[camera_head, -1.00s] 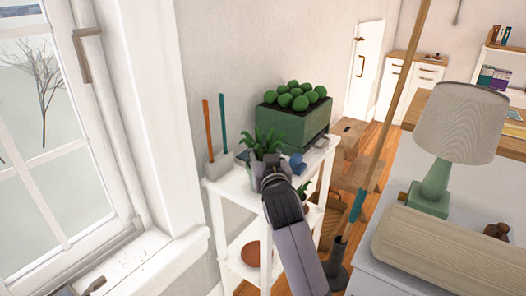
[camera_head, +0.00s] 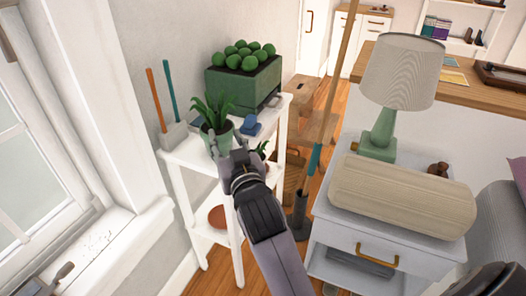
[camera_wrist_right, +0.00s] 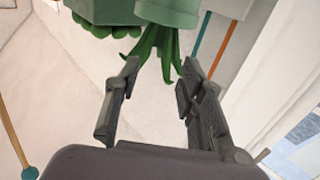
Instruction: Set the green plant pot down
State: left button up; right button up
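The green plant pot (camera_head: 218,139), with a spiky leafy plant, stands upright on the top shelf of the white shelf unit (camera_head: 196,155), near its front edge. My right gripper (camera_head: 232,158) is just in front of the pot, partly covering its lower side. In the right wrist view the picture is upside down: the pot (camera_wrist_right: 168,12) lies beyond the open fingertips (camera_wrist_right: 160,72), with nothing between them.
On the same shelf stand a green planter of round plants (camera_head: 243,82), a holder with orange and teal sticks (camera_head: 172,135) and a small blue object (camera_head: 250,124). A nightstand (camera_head: 330,215) with a lamp (camera_head: 398,72) stands to the right.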

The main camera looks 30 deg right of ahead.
jog(key=s+f+n+g+y, duration=0.1)
jog(key=s+f+g, duration=0.35)
jog(key=f, duration=0.85)
jog(key=s+f+n+g+y, duration=0.1)
jog(key=s+f+g, duration=0.3)
jog(key=f, duration=0.9)
jog(key=s+d+f+n+g, duration=0.1)
jog(key=s+f+g, duration=0.5)
jog(key=s+f, duration=1)
jog(key=s, duration=0.4)
jog(key=shift+d+f, duration=0.2)
jog(key=shift+d, duration=0.2)
jog(key=shift+a+n, duration=0.1)
jog(key=shift+n, duration=0.2)
